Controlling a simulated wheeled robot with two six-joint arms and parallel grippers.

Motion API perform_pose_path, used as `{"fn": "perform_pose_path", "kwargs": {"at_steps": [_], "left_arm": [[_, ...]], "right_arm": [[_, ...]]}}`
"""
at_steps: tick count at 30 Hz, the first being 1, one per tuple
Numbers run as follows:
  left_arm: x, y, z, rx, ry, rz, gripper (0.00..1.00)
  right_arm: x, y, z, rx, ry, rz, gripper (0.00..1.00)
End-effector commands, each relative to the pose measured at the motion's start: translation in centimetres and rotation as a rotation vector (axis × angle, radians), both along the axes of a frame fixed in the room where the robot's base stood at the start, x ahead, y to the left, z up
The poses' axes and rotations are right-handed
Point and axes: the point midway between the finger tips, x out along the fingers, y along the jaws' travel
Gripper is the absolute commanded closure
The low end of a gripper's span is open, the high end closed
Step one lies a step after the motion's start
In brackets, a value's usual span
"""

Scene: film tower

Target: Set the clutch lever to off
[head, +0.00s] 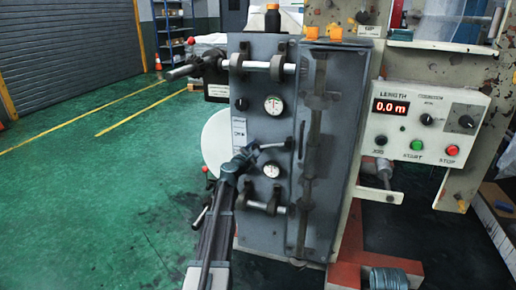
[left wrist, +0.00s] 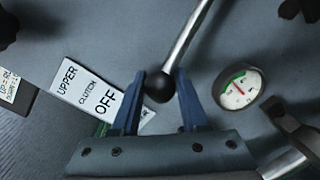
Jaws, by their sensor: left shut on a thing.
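The clutch lever (head: 272,146) is a thin metal rod on the grey front of the machine. In the left wrist view its rod (left wrist: 188,38) slants down from the top to a black ball knob (left wrist: 159,86). My left gripper (head: 243,157) is shut on this knob, with its blue fingers (left wrist: 160,88) on either side of it. A white label (left wrist: 88,90) reading "UPPER CLUTCH OFF" lies just left of the fingers, partly covered by one finger. My right gripper is not in view.
A round gauge (left wrist: 238,88) is right of the fingers. Two gauges (head: 273,105) show on the panel in the head view, with rollers above and below. A control box (head: 425,122) reading 0.0 m stands right. Green floor (head: 90,190) is open at left.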

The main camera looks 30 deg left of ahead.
Motion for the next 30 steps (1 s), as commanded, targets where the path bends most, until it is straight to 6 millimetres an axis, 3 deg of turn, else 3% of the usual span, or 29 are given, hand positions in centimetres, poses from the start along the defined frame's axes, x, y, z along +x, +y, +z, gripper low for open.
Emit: {"fn": "perform_pose_path", "kwargs": {"at_steps": [1, 10, 29, 30], "left_arm": [[0.0, 0.1, 1.0, 0.027, 0.006, 0.000, 1.00], [-0.1, 0.3, 2.6, 0.166, 0.038, 0.000, 1.00], [0.0, 0.3, 3.0, 0.212, 0.050, 0.000, 1.00], [0.0, 0.3, 3.0, 0.213, 0.051, 0.000, 0.49]], "right_arm": [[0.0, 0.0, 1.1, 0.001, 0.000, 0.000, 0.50], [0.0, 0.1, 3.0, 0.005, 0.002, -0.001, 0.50], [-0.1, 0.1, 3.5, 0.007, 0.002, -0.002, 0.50], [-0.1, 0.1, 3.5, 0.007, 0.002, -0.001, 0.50]]}}
